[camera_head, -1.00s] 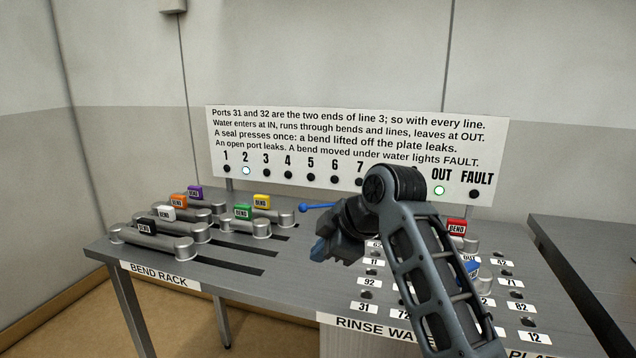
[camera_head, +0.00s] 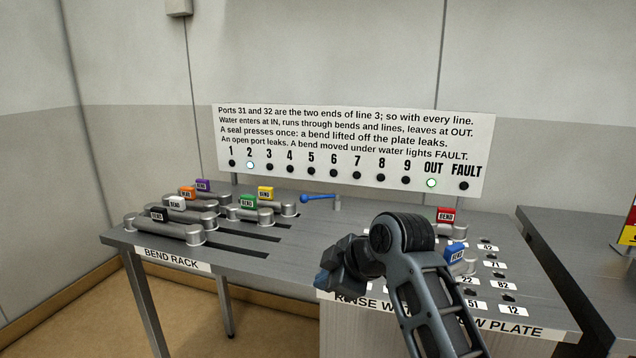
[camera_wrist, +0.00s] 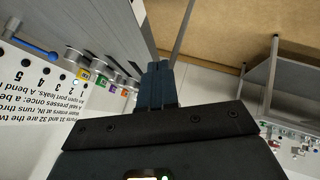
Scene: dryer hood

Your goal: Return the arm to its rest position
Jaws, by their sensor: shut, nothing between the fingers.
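My gripper (camera_head: 322,281) hangs over the front part of the table in the head view, left of the arm's elbow. Its fingers also show in the wrist view (camera_wrist: 157,85), shut together with nothing between them. The arm is bent and covers part of the plate of numbered ports. It is apart from the bends.
Several bends with coloured tags, such as a black one (camera_head: 158,215), lie on the bend rack at left. Red (camera_head: 446,215) and blue (camera_head: 455,252) tagged bends are on the plate. A blue-handled lever (camera_head: 318,197) stands behind. The sign panel (camera_head: 350,135) shows lamps 2 and OUT lit.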

